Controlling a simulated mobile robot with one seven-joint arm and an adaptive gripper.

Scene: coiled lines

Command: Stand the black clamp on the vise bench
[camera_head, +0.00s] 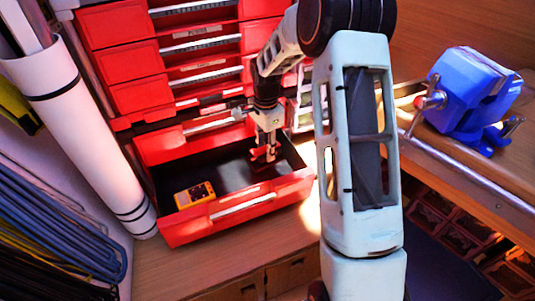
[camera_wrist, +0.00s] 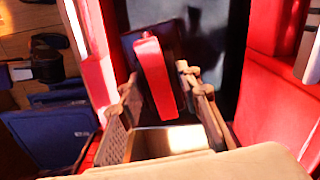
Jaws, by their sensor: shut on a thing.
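The clamp (camera_wrist: 156,78) shows in the wrist view as a dark body with a red bar, between the two fingers of my gripper (camera_wrist: 160,88). My gripper is shut on it. In the head view my gripper (camera_head: 264,153) points down inside the open red drawer (camera_head: 235,209), near its right side. There the clamp is small and dark against the black drawer floor, so its contact with the floor cannot be told. The vise bench (camera_head: 465,158) is the wooden top at the right, with a blue vise (camera_head: 468,98) on it.
A yellow multimeter (camera_head: 194,195) lies in the drawer, left of my gripper. Red drawers (camera_head: 125,60) rise behind. A white roll (camera_head: 95,130) and coiled lines (camera_head: 50,230) stand at the left. A metal rail (camera_head: 470,177) runs along the bench's front edge.

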